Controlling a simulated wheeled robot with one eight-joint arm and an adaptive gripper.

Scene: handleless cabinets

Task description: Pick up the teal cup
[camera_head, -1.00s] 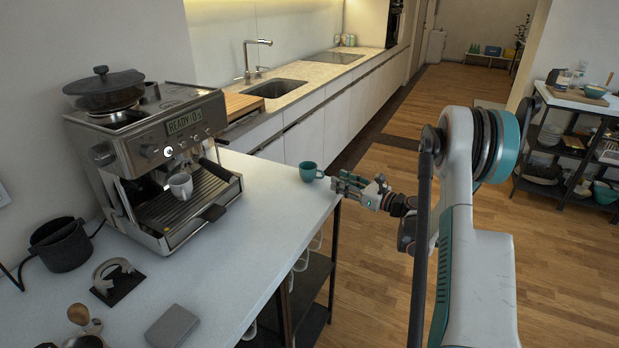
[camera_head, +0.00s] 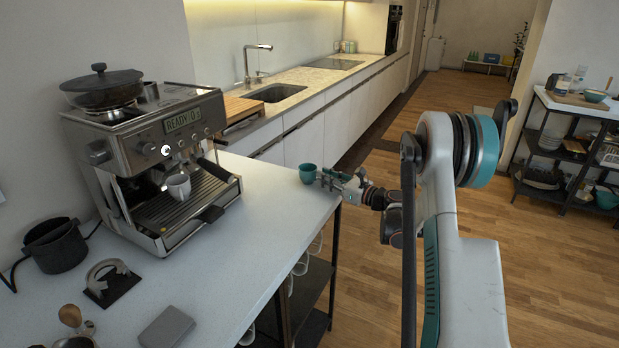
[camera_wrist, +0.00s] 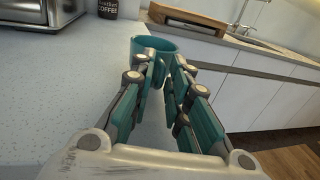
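The teal cup (camera_head: 307,174) stands upright on the white counter, near its right edge. My gripper (camera_head: 326,178) is low over the counter edge, at the cup's right side, where the handle was seen. In the wrist view the cup (camera_wrist: 156,45) is just beyond the fingertips. My gripper (camera_wrist: 167,72) shows two teal-padded fingers with a narrow gap between them, so it is open.
A black container (camera_head: 55,244) and a grey block (camera_head: 166,327) are nearer. The counter around the teal cup is clear. Shelves with white cups are below.

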